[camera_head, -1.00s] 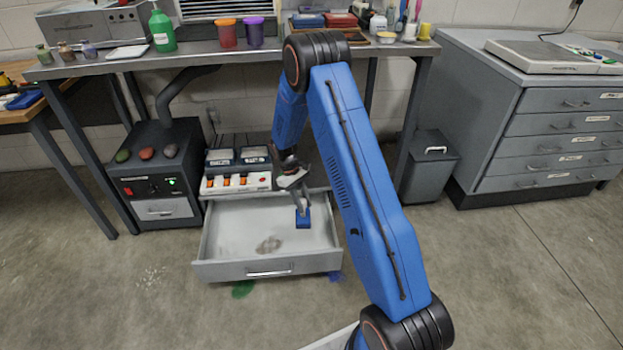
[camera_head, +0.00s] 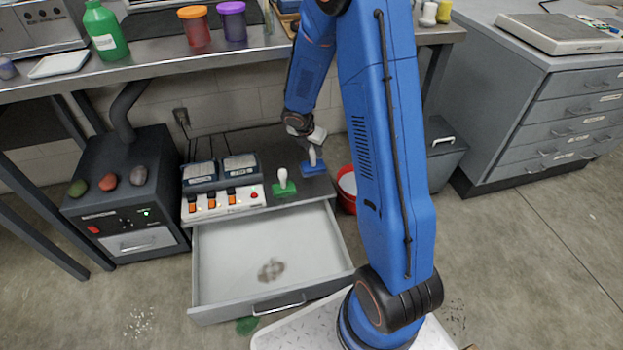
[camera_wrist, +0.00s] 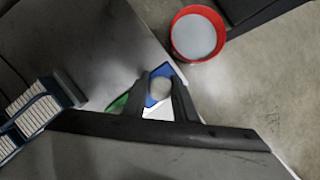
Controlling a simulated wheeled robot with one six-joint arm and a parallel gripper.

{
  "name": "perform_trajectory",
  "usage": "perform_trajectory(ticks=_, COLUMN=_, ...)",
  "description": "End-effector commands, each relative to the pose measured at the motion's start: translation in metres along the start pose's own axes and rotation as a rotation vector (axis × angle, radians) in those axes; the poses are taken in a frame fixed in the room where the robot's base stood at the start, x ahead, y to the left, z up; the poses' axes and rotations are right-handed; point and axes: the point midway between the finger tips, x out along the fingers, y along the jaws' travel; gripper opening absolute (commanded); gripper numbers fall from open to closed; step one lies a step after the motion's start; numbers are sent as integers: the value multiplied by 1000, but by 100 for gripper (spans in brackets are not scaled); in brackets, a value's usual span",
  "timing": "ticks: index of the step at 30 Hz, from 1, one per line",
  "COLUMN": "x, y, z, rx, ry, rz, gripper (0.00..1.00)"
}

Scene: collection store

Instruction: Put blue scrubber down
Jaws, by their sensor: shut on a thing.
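The blue scrubber (camera_head: 314,169) has a flat blue base and a pale upright handle. It is at the right end of the dark cabinet top (camera_head: 290,156), upright, on or just above the surface; I cannot tell whether it touches. My gripper (camera_head: 313,146) is above it, shut on its handle. In the wrist view, the pale round handle top of the blue scrubber (camera_wrist: 160,88) sits between the fingers of my gripper (camera_wrist: 157,96). A green scrubber (camera_head: 284,185) with a pale handle stands to its left, partly hidden behind a finger in the wrist view.
A white switch unit with orange switches (camera_head: 222,200) stands left of the scrubbers. The grey drawer (camera_head: 335,236) below is open, with a brown smudge inside. A red bucket (camera_head: 346,198) stands beside the cabinet's right edge. A steel bench (camera_head: 150,69) runs behind, above the cabinet.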

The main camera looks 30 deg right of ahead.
Motion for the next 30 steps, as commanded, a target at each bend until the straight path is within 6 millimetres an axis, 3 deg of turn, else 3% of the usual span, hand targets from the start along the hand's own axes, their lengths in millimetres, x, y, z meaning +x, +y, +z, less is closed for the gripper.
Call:
perform_trajectory(ticks=11, x=48, y=-1, z=-21, rx=-14, ry=4, rz=2, gripper=0)
perform_trajectory(ticks=30, x=91, y=-1, z=-38, rx=-11, ry=1, rz=3, gripper=0)
